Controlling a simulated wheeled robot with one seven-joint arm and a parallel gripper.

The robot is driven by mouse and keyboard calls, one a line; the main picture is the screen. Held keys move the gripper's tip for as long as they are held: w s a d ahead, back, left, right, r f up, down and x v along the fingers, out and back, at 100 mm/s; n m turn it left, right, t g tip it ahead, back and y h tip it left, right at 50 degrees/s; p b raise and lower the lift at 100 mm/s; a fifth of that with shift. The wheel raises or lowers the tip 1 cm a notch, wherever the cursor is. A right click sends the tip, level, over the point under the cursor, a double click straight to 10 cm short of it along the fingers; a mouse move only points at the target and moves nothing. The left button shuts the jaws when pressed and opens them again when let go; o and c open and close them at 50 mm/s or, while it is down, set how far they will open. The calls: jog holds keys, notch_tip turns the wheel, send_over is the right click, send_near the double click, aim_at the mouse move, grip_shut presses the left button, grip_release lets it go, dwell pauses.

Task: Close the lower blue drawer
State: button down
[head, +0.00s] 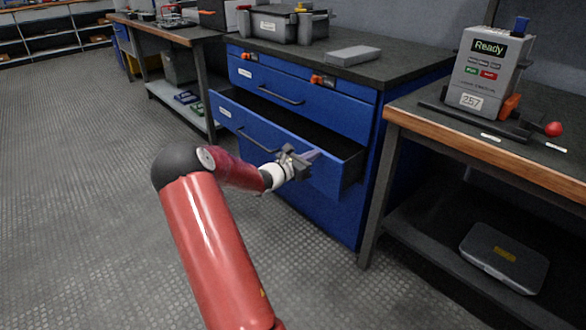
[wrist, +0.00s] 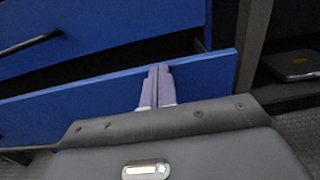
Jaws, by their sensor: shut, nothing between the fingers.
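The lower blue drawer (head: 232,122) is pulled well out of the blue cabinet, with its dark inside showing. Its dark bar handle (head: 258,142) is left of my gripper in the head view. My gripper (head: 314,156) is shut and empty at the right part of the drawer front. In the wrist view the fingers (wrist: 158,72) are together and overlap the top edge of the drawer front (wrist: 205,72). I cannot tell for sure whether they touch it. The upper blue drawer (head: 315,105) is shut above it.
A wooden-edged workbench (head: 500,155) stands close on the right, with a grey "Ready" device (head: 484,75) on top and a flat grey case (head: 503,257) on its lower shelf. A toolbox (head: 283,25) stands on the cabinet. The floor at left is clear.

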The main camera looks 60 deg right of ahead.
jog(key=b+x, duration=0.1)
jog(key=x, duration=0.7)
jog(key=shift+d, duration=0.1)
